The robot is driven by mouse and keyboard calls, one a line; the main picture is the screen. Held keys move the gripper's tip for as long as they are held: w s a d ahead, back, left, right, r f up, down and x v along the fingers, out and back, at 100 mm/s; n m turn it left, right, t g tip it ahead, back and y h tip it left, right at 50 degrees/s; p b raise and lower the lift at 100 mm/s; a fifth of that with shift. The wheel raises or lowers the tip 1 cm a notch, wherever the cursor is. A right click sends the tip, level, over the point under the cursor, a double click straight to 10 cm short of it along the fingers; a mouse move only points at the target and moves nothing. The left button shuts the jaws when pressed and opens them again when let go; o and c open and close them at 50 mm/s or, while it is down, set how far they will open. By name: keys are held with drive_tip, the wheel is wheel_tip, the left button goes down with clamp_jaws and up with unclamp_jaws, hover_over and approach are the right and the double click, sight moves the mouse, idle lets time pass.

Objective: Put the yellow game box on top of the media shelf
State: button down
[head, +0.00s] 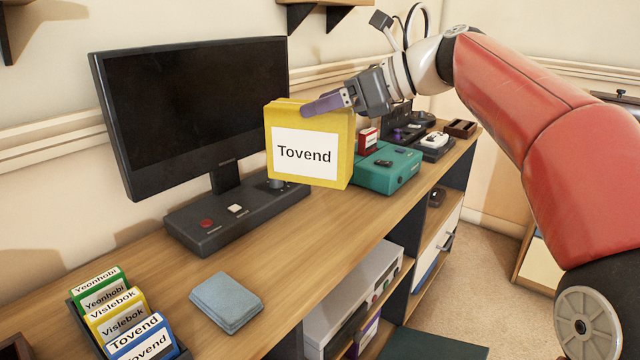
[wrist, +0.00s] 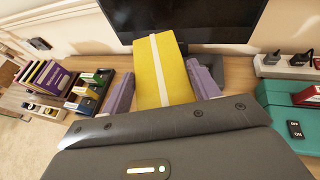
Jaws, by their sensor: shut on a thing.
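The yellow game box (head: 337,125), labelled "Tovend", is held upright above the wooden desk, in front of the monitor's right side. My gripper (head: 322,104) is shut on its upper part; one purple finger shows on the near side. In the wrist view the yellow box (wrist: 164,72), with a pale stripe, sits between both purple fingers. Its lower end overlaps the desk and the teal console in the head view; I see no clear contact. The long wooden-topped unit (head: 300,235) has open shelves beneath; I cannot tell for certain whether it is the media shelf.
The black monitor (head: 195,110) and control panel (head: 235,215) stand behind and left. A teal console (head: 387,170) is at right. A rack of game boxes (head: 120,318) and a blue-grey case (head: 226,302) are in front. Bare wood lies between the case and the held box.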

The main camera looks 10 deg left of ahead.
sight(327, 178)
wheel_tip(327, 178, down, 14)
drive_tip(key=b, duration=0.3)
drive_tip(key=shift+r, duration=0.1)
drive_tip(key=shift+c, duration=1.8)
unclamp_jaws()
drive_tip(key=v, duration=1.2)
drive_tip(key=shift+p, duration=0.35)
drive_tip(key=shift+d, duration=0.1)
